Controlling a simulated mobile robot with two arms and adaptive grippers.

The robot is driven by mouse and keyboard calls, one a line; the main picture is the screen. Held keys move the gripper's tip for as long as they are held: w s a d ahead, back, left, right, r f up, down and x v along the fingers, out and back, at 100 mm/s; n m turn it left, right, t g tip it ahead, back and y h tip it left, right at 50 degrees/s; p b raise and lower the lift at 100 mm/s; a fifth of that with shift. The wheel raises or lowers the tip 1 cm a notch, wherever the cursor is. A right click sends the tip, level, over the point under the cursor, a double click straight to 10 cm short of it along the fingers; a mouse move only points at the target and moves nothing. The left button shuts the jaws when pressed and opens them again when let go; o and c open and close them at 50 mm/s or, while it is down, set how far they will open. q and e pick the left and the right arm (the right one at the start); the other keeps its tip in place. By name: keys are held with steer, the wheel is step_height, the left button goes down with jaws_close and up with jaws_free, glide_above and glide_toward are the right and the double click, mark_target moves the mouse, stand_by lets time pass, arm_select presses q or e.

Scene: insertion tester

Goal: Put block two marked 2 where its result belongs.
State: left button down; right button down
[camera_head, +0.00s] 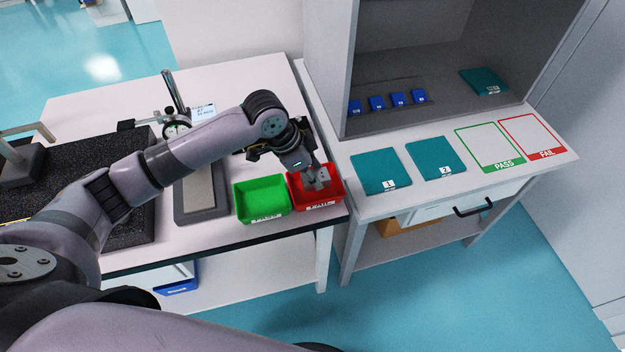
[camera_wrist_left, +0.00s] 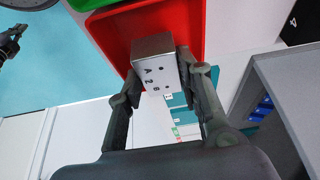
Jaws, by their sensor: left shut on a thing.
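My left gripper (camera_head: 315,176) is shut on a small light grey metal block (camera_wrist_left: 154,62) over the red bin (camera_head: 326,203). The wrist view shows the block between the two fingertips, with dark dots and small characters including a 2 on its near face. In the head view the block (camera_head: 323,178) is partly hidden by the gripper, and I cannot tell whether it touches the bin floor. The red bin is labelled FAIL; the green bin (camera_head: 262,200) beside it is labelled PASS. My right gripper is not clearly in view.
Teal mats marked 1 (camera_head: 380,171) and 2 (camera_head: 435,157) lie on the right-hand table. Green PASS (camera_head: 490,146) and red FAIL (camera_head: 532,137) outlined areas beside them are empty. Several blue tags stand in the cabinet. A dial gauge (camera_head: 177,129) stands behind my left arm.

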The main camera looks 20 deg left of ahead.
arm_select(q)
steer(key=shift+f, duration=1.65)
steer(key=c, duration=1.4)
jaws_free()
steer(key=shift+f, duration=0.1)
steer(key=v, duration=1.2)
